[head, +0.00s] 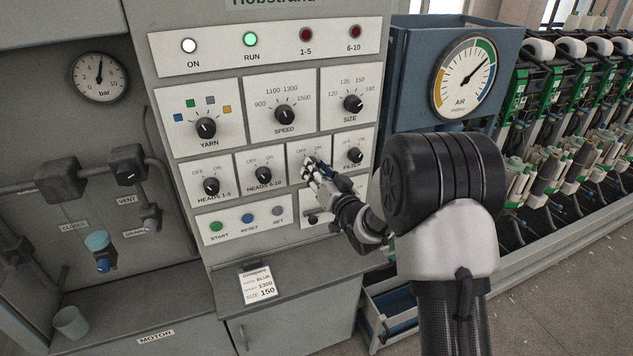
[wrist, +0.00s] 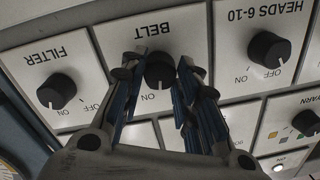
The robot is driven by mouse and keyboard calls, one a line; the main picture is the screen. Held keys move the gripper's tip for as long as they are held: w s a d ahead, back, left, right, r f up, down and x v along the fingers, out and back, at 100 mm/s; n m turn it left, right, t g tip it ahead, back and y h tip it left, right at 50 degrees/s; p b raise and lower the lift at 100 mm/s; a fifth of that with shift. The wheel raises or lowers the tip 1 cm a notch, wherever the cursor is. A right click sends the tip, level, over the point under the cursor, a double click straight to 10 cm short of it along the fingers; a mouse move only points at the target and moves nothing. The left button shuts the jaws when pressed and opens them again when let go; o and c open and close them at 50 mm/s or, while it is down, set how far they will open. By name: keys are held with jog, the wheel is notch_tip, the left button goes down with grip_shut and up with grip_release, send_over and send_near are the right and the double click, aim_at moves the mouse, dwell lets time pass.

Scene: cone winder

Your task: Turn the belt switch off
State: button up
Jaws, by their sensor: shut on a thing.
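The belt switch (wrist: 160,72) is a round black knob on a white plate marked BELT, seen upside down in the wrist view. The ON mark shows beside it; the OFF mark is hidden there by a finger.
The HEADS 6-10 knob (head: 263,174) and FILTER knob (head: 355,155) flank the belt plate closely. The SPEED knob (head: 285,114) and SIZE knob (head: 353,103) are above. A ledge with a paper card (head: 258,283) lies below. The green RUN lamp (head: 250,39) is lit.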

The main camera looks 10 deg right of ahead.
jog(key=n+b, duration=0.8)
jog(key=b, duration=0.1)
jog(key=shift+b, duration=0.35)
jog(key=shift+r, duration=0.1)
jog(key=o, duration=1.1)
jog(key=v, duration=1.2)
jog(key=shift+a+r, duration=0.1)
jog(key=shift+r, duration=0.1)
jog(key=shift+s, duration=0.1)
